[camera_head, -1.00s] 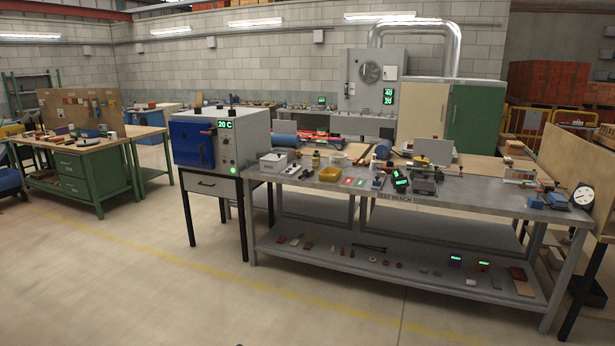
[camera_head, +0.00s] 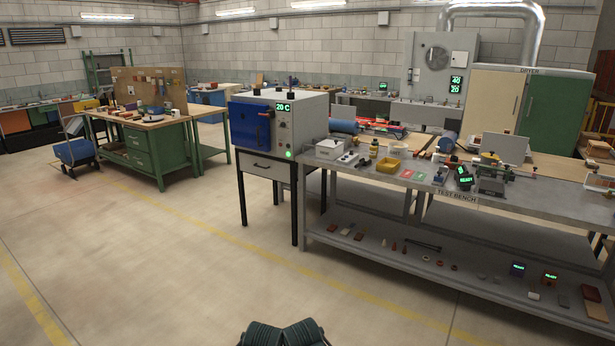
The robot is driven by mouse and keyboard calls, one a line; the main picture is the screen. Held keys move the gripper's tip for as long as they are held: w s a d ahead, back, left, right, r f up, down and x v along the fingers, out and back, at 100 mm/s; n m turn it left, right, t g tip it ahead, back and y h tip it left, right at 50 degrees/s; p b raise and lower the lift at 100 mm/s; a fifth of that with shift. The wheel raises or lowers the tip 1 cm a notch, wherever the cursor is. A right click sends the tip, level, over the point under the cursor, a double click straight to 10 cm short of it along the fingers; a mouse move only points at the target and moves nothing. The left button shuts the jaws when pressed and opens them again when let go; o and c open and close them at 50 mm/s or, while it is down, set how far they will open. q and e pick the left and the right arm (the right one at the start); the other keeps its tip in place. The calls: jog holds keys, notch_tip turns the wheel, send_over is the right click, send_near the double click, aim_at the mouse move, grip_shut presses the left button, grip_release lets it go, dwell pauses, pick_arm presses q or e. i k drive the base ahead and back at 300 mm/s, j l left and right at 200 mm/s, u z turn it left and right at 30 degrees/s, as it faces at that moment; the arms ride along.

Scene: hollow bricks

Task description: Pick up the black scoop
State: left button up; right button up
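I cannot make out a black scoop for certain in the head view. Several small tools lie on the test bench (camera_head: 465,195), too small to tell apart. Neither of my grippers is in view.
A grey oven with a blue door (camera_head: 251,126) stands on a black-legged stand left of the bench. A green workbench (camera_head: 150,155) with a pegboard is further left. Open floor lies at left.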

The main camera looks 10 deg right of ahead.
aim_at(362, 163)
jog(key=i+l+z, duration=0.35)
jog(key=i, duration=0.5)
jog(key=i+z, duration=0.35)
jog(key=i, duration=0.5)
jog(key=i+u, duration=0.2)
jog(key=i, duration=0.35)
jog(key=i+l+u, duration=0.25)
jog(key=i, duration=0.3)
jog(key=i+l+u, duration=0.2)
jog(key=i, duration=0.3)
jog(key=i+l+u, duration=0.55)
jog(key=i, duration=0.15)
